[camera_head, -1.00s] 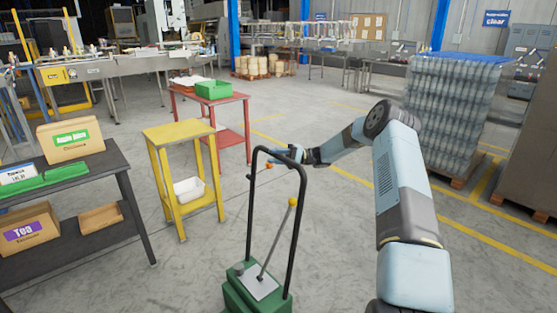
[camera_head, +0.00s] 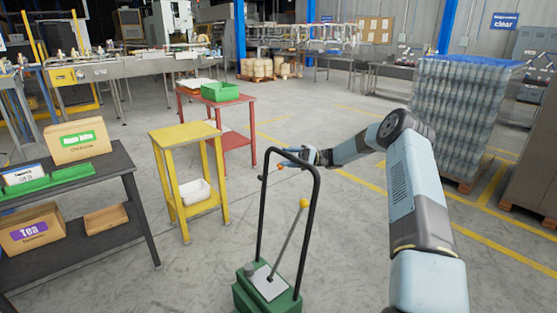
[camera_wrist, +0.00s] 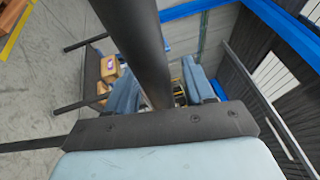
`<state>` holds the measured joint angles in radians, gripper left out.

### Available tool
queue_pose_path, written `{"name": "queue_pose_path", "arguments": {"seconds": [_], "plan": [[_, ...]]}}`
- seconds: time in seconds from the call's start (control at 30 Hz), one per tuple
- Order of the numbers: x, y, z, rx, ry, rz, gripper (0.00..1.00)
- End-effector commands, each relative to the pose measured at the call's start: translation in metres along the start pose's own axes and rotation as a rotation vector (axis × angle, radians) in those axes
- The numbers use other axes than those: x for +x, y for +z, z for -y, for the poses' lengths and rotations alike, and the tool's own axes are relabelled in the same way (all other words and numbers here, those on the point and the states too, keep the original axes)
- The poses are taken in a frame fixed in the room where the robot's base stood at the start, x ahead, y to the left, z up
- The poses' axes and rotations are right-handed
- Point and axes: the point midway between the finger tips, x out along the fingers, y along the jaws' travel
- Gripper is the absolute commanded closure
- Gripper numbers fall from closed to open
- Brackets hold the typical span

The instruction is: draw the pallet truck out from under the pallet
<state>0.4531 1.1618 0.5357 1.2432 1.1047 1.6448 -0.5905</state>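The pallet truck (camera_head: 267,283) shows as a green body at the bottom of the head view, with a tall black loop handle (camera_head: 314,225) and a grey lever ending in a yellow knob. Its forks and the pallet under them are not in view. My gripper (camera_head: 300,157) is at the top bar of the handle. In the wrist view the dark handle tube (camera_wrist: 140,45) runs between the two blue fingers, one on each side, and the gripper looks closed around it. The contact itself is partly hidden.
A yellow stand (camera_head: 184,134) and a red table (camera_head: 240,103) stand behind the truck to the left. A dark shelf table (camera_head: 110,165) with boxes is at far left. A wrapped bottle stack (camera_head: 460,115) is at right. Floor between is clear.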

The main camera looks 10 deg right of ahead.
Motion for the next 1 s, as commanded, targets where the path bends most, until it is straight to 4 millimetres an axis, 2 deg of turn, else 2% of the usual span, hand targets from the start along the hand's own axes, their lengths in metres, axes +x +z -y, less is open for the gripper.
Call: {"name": "queue_pose_path", "arguments": {"seconds": [0.23, 0.37, 0.8, 1.0], "plan": [[-0.002, 0.0, -0.001, 0.001, 0.0, 0.0, 0.47], [-0.013, 0.0, -0.001, -0.001, 0.001, -0.002, 0.47], [-0.095, 0.001, -0.002, -0.001, 0.0, -0.002, 0.47], [-0.124, 0.001, -0.002, 0.0, 0.0, -0.001, 0.47]]}}
